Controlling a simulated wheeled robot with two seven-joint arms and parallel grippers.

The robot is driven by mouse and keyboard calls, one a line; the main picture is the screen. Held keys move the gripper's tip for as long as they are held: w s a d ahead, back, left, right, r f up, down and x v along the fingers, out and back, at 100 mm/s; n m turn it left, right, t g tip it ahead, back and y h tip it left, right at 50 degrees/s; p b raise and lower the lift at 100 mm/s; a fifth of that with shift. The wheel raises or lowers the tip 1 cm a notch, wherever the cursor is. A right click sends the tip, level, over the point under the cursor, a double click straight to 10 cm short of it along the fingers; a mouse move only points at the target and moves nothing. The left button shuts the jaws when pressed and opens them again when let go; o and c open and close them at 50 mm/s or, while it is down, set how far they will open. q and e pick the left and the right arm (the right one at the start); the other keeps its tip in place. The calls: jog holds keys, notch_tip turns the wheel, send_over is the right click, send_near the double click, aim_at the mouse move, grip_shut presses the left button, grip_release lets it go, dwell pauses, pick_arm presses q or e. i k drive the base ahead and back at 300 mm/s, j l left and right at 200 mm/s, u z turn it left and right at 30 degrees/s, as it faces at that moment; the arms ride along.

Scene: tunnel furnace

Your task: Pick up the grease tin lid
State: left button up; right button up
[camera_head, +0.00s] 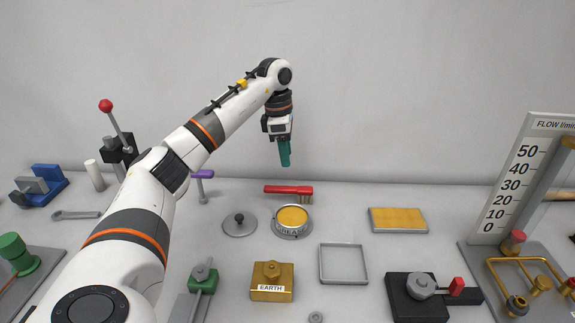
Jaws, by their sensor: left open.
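The grease tin lid (239,224) is a round grey disc with a dark knob on top. It lies on the bench just left of the grease tin (291,231). The tin is open, shows yellow grease and carries a GREASE label. My left gripper (285,158) has teal fingers and hangs pointing down, in the air above and behind the tin and lid. It is open, touches neither of them and no object shows in it. My right gripper is out of view.
A red brush (289,191) lies behind the tin. A purple-handled tool (203,177) stands behind the lid. The brass EARTH block (272,287), green clamp (203,279) and empty grey tray (343,264) are in front. A yellow pad (398,219) lies right.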

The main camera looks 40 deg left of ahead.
aim_at(238, 225)
jog(key=u, duration=1.3)
